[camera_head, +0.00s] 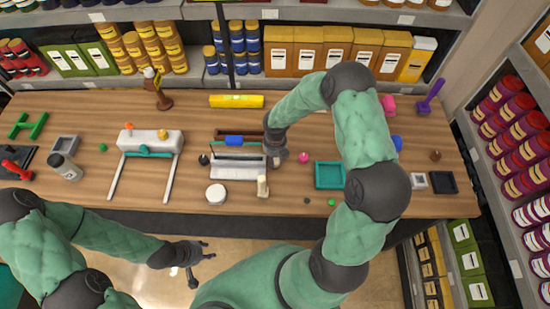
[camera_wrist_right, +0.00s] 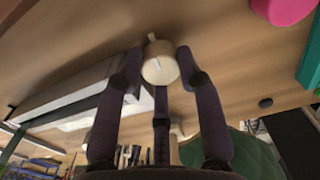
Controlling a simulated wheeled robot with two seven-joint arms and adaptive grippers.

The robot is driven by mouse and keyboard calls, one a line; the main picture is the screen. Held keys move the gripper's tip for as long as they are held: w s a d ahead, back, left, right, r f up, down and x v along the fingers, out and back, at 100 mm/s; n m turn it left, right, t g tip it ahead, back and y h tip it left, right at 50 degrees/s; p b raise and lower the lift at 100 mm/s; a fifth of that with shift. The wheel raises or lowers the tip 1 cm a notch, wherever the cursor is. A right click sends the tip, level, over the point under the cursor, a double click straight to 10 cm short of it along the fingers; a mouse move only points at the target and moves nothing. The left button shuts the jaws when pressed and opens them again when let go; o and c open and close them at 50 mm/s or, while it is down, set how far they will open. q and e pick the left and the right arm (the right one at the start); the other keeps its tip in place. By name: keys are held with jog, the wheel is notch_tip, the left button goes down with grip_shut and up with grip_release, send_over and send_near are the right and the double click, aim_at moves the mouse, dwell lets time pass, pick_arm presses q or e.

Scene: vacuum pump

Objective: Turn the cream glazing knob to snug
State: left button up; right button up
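The cream knob (camera_head: 262,187) stands at the front right corner of the grey-white glazing fixture (camera_head: 237,170) on the bench. In the right wrist view the cream knob (camera_wrist_right: 159,68) shows its round face with a small raised tab, framed between the fingertips. My right gripper (camera_head: 276,158) reaches down just behind the knob in the head view. In the wrist view my right gripper (camera_wrist_right: 158,72) has its fingers spread on either side of the knob; no firm contact shows. My left gripper (camera_head: 205,250) is empty in front of the bench, its dark fingers apart.
A pink knob (camera_head: 304,158) and a teal tray (camera_head: 329,176) lie right of the fixture. A round white piece (camera_head: 216,193) sits at its front left. A white device on rails (camera_head: 150,141) stands further left. Shelves of cans line the back and right.

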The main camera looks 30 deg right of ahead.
jog(key=shift+w+d+m, duration=0.1)
jog(key=shift+m, duration=0.3)
dwell(0.6)
jog(key=m+b, duration=0.1)
jog(key=m, duration=0.3)
jog(key=shift+m+b, duration=0.3)
jog(key=shift+m, duration=0.1)
jog(key=m+b, duration=0.1)
jog(key=m, duration=0.3)
jog(key=shift+m+b, duration=0.3)
jog(key=shift+r, duration=0.1)
jog(key=o, duration=1)
jog(key=shift+d, duration=0.1)
jog(key=shift+o, duration=0.7)
